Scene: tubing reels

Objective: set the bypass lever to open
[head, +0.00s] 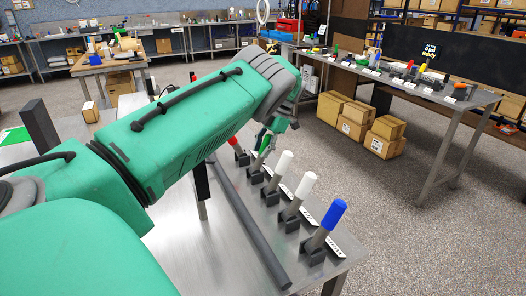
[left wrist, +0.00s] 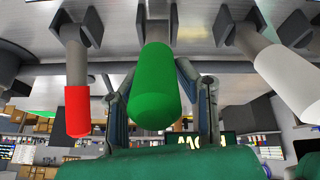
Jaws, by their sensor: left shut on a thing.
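A row of levers with coloured grips stands on the metal table, each in a dark bracket. The green lever (head: 265,144) is partly hidden by my left gripper (head: 272,132) in the head view. In the left wrist view the green lever (left wrist: 155,95) lies between the two fingers of my left gripper (left wrist: 158,75), which is shut on it. A red lever (left wrist: 77,105) stands to its left and a white lever (left wrist: 290,78) to its right. The labels are too small to read, so I cannot tell which lever is the bypass. My right gripper is not in view.
Nearer along the row stand two white levers (head: 284,163) and a blue lever (head: 333,214). A dark bar (head: 250,228) runs along the metal table (head: 200,262). Cardboard boxes (head: 355,120) sit on the floor near another table (head: 440,92) with more levers.

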